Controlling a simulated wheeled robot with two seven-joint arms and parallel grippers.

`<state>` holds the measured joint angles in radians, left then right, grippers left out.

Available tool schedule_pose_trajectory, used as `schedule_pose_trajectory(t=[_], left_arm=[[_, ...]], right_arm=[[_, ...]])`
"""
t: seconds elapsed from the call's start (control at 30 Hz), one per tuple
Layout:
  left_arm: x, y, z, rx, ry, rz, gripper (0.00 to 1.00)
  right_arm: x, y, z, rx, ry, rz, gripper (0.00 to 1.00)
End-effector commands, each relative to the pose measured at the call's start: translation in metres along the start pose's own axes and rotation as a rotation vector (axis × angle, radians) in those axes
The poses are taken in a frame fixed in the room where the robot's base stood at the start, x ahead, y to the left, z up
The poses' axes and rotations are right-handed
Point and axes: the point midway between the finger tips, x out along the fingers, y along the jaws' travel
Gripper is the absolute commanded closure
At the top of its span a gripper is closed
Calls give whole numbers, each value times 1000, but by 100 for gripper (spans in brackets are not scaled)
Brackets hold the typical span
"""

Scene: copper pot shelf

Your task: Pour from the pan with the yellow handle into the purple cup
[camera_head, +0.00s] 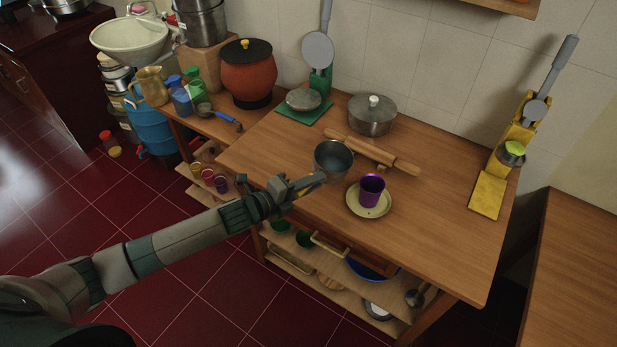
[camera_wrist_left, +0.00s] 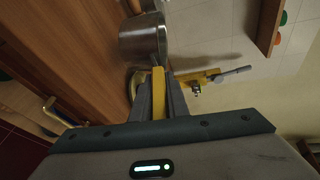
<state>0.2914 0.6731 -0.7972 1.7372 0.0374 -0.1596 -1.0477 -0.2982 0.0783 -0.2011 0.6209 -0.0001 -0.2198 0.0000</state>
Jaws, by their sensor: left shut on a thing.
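The metal pan (camera_head: 333,160) appears close to level over the middle of the wooden table, just left of and behind the purple cup. Its height above the table is hard to tell. My left gripper (camera_head: 305,187) is shut on its yellow handle, which shows between the fingers in the left wrist view (camera_wrist_left: 158,98). The pan body (camera_wrist_left: 142,38) is beyond the fingertips there. The purple cup (camera_head: 372,188) stands upright on a pale saucer (camera_head: 358,210), to the right of the gripper. The cup is hidden in the wrist view. The pan's contents are unclear. My right gripper is out of view.
A rolling pin (camera_head: 385,156) lies behind the pan, with a lidded pot (camera_head: 372,115) behind it. A yellow press (camera_head: 488,194) stands at the right and a green press (camera_head: 304,114) at the back left. The table's front right is clear.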

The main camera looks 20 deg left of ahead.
Motion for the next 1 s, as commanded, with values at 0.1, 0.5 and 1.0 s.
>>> schedule_pose_trajectory(t=[0.1, 0.5, 1.0], left_arm=[[2, -14, -12, 92, -16, 24, 100], [6, -44, -44, 350, -66, 104, 100], [7, -61, -60, 469, -91, 143, 100]], right_arm=[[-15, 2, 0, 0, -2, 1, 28], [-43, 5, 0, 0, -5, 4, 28], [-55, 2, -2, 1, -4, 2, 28]])
